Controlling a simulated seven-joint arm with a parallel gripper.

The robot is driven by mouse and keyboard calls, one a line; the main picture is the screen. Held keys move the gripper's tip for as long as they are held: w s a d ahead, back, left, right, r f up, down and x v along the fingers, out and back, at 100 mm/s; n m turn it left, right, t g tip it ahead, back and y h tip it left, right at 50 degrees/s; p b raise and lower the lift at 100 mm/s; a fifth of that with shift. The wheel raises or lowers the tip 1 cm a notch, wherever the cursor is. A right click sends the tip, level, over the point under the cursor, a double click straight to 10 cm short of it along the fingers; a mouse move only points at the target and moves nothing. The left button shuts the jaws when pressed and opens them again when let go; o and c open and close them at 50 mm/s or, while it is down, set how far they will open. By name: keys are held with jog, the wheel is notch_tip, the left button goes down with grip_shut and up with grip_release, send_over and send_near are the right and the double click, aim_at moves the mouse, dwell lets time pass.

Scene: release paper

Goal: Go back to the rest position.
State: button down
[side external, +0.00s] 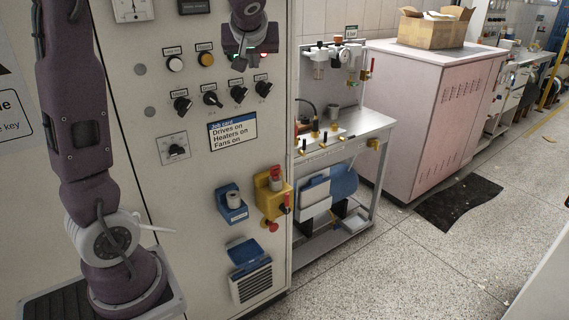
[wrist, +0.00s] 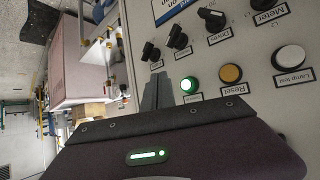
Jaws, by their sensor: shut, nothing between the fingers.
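My gripper (side external: 240,64) is in front of the upper part of the pale control panel (side external: 150,80), over the right end of the button row. In the wrist view my gripper's two grey fingers (wrist: 157,92) lie together, with nothing between them. They are beside a lit green button (wrist: 189,85); I cannot tell whether they touch the panel. An amber button (wrist: 230,74) labelled Reset and a white button (wrist: 289,58) labelled Lamp test are to the right. In the side view the green button is largely hidden by my gripper. No rest position is marked.
Several black knobs (side external: 212,98) sit below the buttons.

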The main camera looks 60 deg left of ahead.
jog(key=s+d+f+m+h, duration=0.3)
jog(key=s+d+m, duration=0.1)
jog(key=s+d, duration=0.4)
jog(key=s+d+f+m+h, duration=0.3)
jog(key=s+d+f+m, duration=0.1)
jog(key=s+d, duration=0.4)
jog(key=s+d+f+m+h, duration=0.3)
jog(key=s+d, duration=0.5)
jog(key=d, duration=0.3)
jog(key=shift+f+m, duration=0.25)
jog(key=shift+m, duration=0.15)
jog(key=c, duration=2.1)
grip_release()
